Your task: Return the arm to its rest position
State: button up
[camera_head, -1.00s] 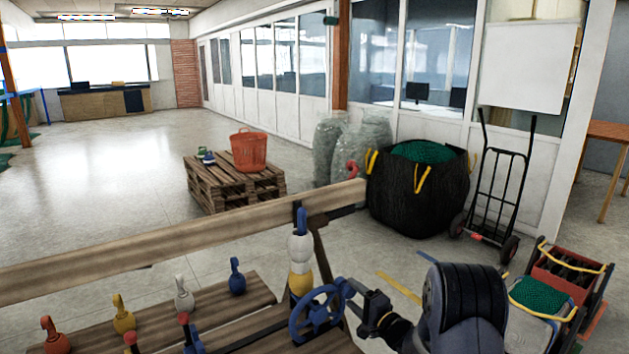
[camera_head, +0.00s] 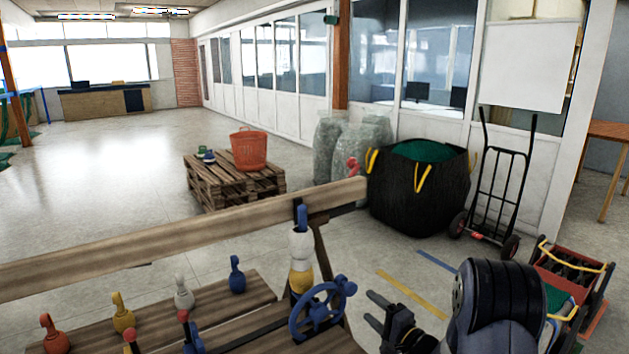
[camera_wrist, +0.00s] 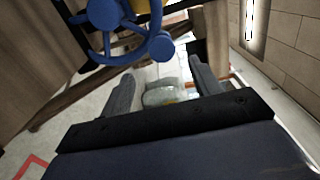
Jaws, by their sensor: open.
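My gripper (camera_head: 376,310) is open and empty in the head view, low and right of the blue handwheel (camera_head: 318,308). A gap of floor shows between its fingers and the wheel. In the wrist view both fingers of my gripper (camera_wrist: 162,88) are spread apart, with nothing held between them. The blue handwheel also shows in the wrist view (camera_wrist: 104,14), at the upper left, beyond the fingers. My dark arm fills the lower right of the head view.
A red crate (camera_head: 567,276) is close to the right of my arm. A black bag (camera_head: 415,205) and a hand truck (camera_head: 497,185) stand behind. Open floor (camera_head: 90,190) lies at left.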

aim_at(348, 289)
jog(key=p+x, duration=0.1)
jog(key=x, duration=0.6)
jog(key=shift+r, duration=0.15)
jog(key=shift+a+n+b, duration=0.15)
jog(key=shift+n+b, duration=0.15)
jog(key=shift+b, duration=0.05)
jog(key=shift+s+a+r+n, duration=0.4)
jog(key=shift+s+r+n, duration=0.1)
jog(key=shift+n, duration=0.2)
jog(key=shift+r, duration=0.1)
